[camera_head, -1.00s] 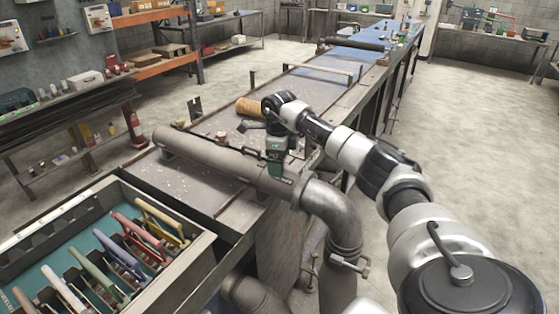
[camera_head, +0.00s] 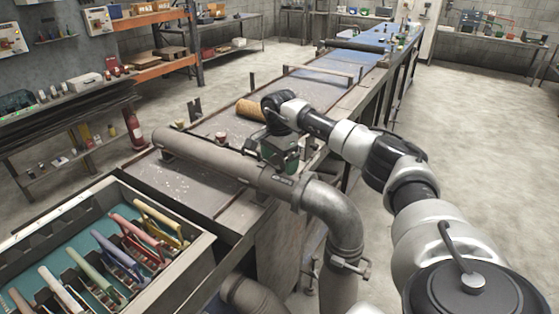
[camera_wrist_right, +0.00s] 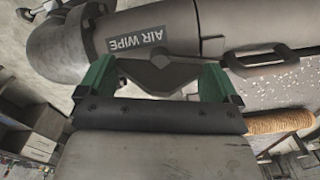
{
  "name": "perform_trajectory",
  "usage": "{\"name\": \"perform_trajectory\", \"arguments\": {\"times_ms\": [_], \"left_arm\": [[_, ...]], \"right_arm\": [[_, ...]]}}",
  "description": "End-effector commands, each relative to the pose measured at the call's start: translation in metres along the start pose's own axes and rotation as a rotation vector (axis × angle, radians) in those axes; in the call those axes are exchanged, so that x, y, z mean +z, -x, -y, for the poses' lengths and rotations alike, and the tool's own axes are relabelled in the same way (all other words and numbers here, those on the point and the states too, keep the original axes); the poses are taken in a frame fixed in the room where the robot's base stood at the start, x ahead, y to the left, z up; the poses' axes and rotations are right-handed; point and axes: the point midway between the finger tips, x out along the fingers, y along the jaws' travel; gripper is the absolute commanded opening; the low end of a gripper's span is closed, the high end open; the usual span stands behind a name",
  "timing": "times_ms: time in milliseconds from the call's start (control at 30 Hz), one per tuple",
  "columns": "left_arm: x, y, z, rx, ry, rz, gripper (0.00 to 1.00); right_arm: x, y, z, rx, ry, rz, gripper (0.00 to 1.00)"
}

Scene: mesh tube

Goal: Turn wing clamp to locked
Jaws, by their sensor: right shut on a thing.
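The wing clamp (camera_wrist_right: 160,76) is a dark grey, wing-shaped piece beside the large grey pipe in the right wrist view. My right gripper (camera_wrist_right: 158,80) has green fingers, one at each end of the clamp, and is shut on it. In the head view, my right gripper (camera_head: 280,152) is over the bench beside the pipe (camera_head: 210,155), near the pipe's elbow. The clamp is hidden there behind the gripper and pipe. My left gripper is not in view.
The pipe carries an "AIR WIPE" label (camera_wrist_right: 139,40). A tan roll (camera_head: 250,109) lies on the bench beyond my gripper. A tray (camera_head: 60,225) of coloured-handled tools stands at the lower left. The pipe elbow (camera_head: 338,208) bends down beside my right arm.

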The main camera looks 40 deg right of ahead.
Motion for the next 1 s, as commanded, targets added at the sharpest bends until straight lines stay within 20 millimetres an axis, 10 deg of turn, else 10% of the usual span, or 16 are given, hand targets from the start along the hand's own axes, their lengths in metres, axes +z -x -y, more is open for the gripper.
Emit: {"name": "perform_trajectory", "arguments": {"times_ms": [1000], "left_arm": [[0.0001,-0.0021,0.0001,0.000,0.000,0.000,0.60]], "right_arm": [[0.0001,0.0023,0.0010,-0.006,0.329,0.000,0.70]]}}
